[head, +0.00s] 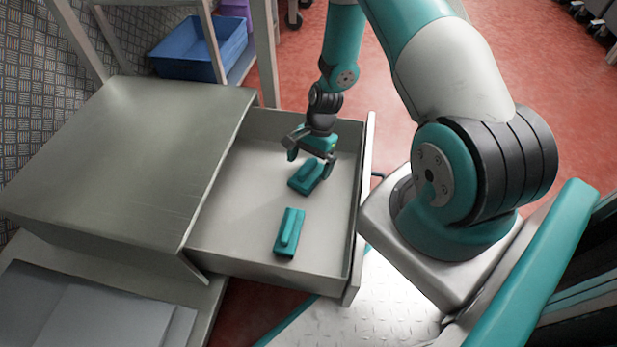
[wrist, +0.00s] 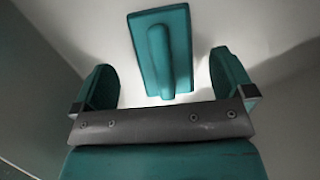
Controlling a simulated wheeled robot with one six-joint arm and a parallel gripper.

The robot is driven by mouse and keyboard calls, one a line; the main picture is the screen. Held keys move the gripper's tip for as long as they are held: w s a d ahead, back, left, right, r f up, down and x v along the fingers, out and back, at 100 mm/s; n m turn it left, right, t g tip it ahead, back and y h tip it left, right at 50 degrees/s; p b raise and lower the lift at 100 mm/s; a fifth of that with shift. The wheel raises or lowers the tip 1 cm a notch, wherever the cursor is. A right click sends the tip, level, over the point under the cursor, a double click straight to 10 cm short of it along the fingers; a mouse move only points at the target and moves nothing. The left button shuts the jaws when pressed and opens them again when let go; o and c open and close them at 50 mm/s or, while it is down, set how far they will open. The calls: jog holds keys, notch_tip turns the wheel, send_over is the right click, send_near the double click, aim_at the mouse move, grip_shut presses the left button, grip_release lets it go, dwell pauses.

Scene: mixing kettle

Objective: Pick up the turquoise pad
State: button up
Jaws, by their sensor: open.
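Two turquoise pads, each a flat base with a raised bar along its middle, lie in the open drawer. The gap between the fingertips and the pad is hard to judge.
The grey drawer (head: 230,222) has raised walls around the pads; its floor is otherwise clear. A grey cabinet top (head: 130,165) is to the left. A blue bin (head: 190,52) sits on a shelf behind. Grey sheets (head: 90,315) lie at the lower left.

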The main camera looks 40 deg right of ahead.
aim_at(308, 166)
jog(key=b+x, duration=0.2)
jog(key=x, duration=0.1)
jog(key=shift+w+f, duration=0.1)
jog(key=shift+f, duration=0.3)
jog(key=shift+r, duration=0.1)
jog(key=c, duration=1)
notch_tip(308, 166, up, 20)
jog(key=p, duration=1.1)
